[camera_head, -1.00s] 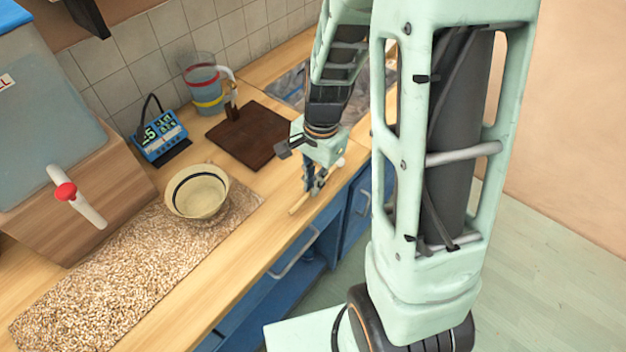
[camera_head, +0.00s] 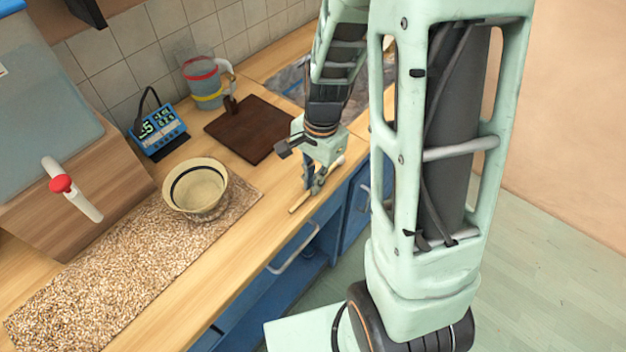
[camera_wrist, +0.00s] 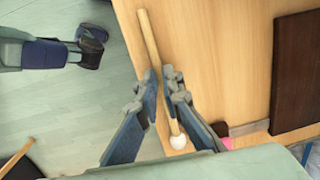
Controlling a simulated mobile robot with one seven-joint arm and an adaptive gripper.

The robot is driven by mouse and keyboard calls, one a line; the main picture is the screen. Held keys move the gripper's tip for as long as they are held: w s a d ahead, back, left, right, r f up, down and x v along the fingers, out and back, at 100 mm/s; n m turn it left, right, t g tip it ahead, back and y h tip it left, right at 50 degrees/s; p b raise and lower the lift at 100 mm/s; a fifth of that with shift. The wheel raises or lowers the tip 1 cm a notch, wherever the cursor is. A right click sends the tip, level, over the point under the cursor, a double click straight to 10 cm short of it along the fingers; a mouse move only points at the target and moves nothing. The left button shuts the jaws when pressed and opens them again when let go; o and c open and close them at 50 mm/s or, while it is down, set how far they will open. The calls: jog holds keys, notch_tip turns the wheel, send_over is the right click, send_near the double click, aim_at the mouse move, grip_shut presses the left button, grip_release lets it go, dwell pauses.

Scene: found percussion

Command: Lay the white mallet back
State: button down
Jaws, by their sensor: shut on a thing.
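The white mallet has a pale wooden handle and a round white head (camera_wrist: 178,142). It also shows near the counter's front edge in the head view (camera_head: 299,204). My gripper (camera_wrist: 160,78) is shut on the handle, partway along it, with the white head on the side nearer my wrist.
A dark wooden board (camera_head: 255,132) lies behind my gripper. A cream bowl (camera_head: 198,187) stands left on a grainy mat (camera_head: 110,275). A blue device (camera_head: 160,132) and a clear jug (camera_head: 203,85) stand at the back wall. Bare wood (camera_head: 250,215) lies left of the mallet.

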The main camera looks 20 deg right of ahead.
jog(key=c, duration=2)
grip_release()
jog(key=r, duration=0.8)
jog(key=d+r, duration=0.1)
jog(key=r, duration=0.3)
jog(key=shift+s, duration=0.1)
